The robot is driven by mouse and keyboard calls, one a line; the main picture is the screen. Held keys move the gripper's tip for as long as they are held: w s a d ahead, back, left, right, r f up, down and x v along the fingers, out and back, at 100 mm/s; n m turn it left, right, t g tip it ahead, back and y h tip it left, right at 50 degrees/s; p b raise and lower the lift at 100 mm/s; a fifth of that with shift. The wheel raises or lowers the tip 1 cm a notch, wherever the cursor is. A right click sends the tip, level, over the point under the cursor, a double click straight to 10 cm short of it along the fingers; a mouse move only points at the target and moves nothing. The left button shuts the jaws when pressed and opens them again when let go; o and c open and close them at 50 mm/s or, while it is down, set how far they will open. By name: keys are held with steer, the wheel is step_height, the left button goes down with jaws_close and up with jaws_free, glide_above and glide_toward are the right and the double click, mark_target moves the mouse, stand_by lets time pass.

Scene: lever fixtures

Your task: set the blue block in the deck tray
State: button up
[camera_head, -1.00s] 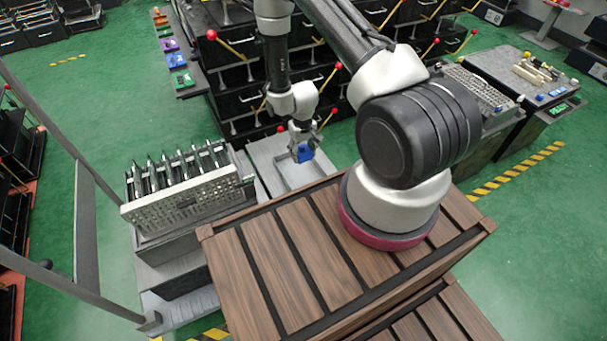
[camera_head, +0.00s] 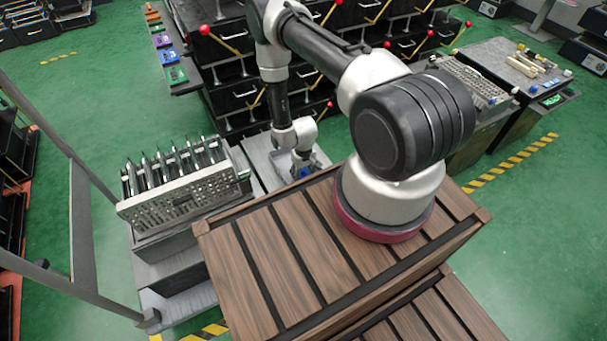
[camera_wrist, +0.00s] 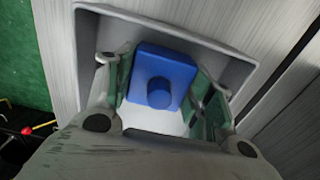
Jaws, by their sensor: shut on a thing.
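The blue block (camera_wrist: 160,75), with a round knob on its face, is between the fingers of my gripper (camera_wrist: 160,98) in the wrist view. My gripper is shut on it. The grey deck tray (camera_wrist: 245,72) surrounds the block and fingertips in the wrist view, with its raised rim showing on several sides. In the head view my gripper (camera_head: 301,166) points down over the tray area, and only a little of the block (camera_head: 304,172) shows. I cannot tell whether the block touches the tray floor.
A grey rack with upright dark parts (camera_head: 180,190) stands left of the tray. My wooden-slatted deck (camera_head: 300,250) is in front. Black drawer units with red-knobbed levers (camera_head: 240,80) stand behind. A bench with small parts (camera_head: 510,65) is at the right.

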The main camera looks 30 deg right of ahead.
steer(key=o, duration=1.2)
steer(key=shift+f, duration=0.1)
